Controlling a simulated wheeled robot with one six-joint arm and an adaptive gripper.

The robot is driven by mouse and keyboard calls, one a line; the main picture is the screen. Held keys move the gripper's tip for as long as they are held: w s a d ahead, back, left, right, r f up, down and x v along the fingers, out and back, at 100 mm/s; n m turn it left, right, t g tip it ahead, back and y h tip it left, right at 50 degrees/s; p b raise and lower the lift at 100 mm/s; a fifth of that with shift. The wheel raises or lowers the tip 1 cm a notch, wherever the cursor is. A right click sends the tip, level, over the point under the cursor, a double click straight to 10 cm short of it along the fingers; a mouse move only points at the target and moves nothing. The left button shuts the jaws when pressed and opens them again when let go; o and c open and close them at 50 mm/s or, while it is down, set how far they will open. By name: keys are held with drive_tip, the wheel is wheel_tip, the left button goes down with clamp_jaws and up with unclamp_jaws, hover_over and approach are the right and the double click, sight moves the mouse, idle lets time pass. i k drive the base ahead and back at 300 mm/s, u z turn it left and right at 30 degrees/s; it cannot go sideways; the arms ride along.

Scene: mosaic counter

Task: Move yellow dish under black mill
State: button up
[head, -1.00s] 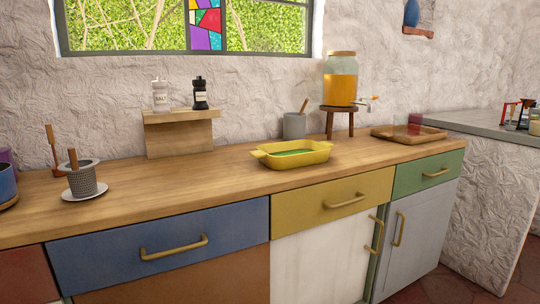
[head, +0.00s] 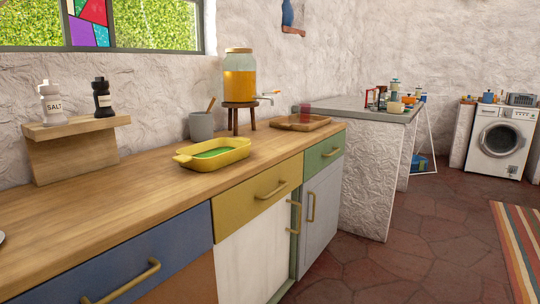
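The yellow dish (head: 213,154) is a rectangular baking dish with a handle at each end and something green inside. It sits on the wooden counter, to the right of the small wooden shelf. The black mill (head: 102,97) stands upright on top of that wooden shelf (head: 74,154), to the right of a white salt mill (head: 51,104). The shelf stands on the counter against the wall, with a solid-looking panel below its top. My gripper is not in view.
Behind the dish are a grey cup (head: 202,127) and a drink dispenser (head: 238,87) on a stool. A wooden tray (head: 299,123) lies at the counter's right end. The wooden counter (head: 110,205) is clear in front of the shelf. Tiled floor (head: 400,255) lies open at right.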

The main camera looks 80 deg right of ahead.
sight(211, 155)
drive_tip(key=z, duration=2.75)
drive_tip(key=k, duration=0.6)
drive_tip(key=z, duration=0.95)
drive_tip(key=i, duration=1.15)
drive_tip(key=u, duration=0.7)
